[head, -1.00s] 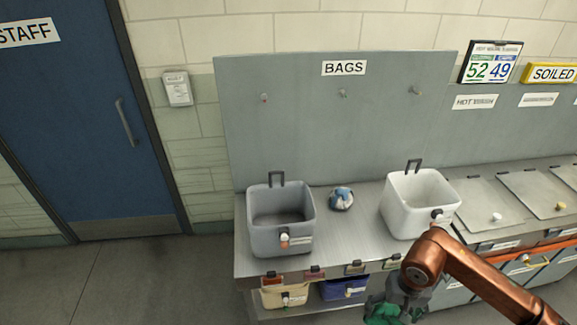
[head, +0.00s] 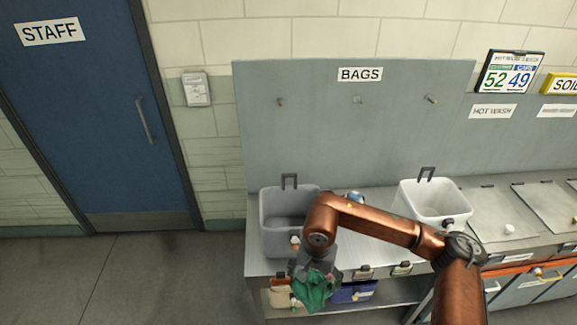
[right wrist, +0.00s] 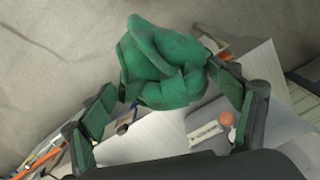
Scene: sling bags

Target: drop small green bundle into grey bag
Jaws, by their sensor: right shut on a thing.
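The grey bag (head: 268,222) stands open-topped at the left end of the steel counter, with a dark handle at its back. My right gripper (head: 317,270) is shut on the small green bundle (head: 314,290), in front of the counter edge and just right of and in front of the grey bag. In the right wrist view the green bundle (right wrist: 165,65) shows at the fingers, crumpled. My right arm covers part of the grey bag's right side. My left gripper is not in view.
A white bag (head: 435,203) stands farther right on the counter (head: 265,262). A blue and white bundle (head: 356,196) lies between the bags, mostly hidden by my arm. Cream (head: 280,296) and blue (head: 350,294) bins sit on the shelf below. Floor is clear at the left.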

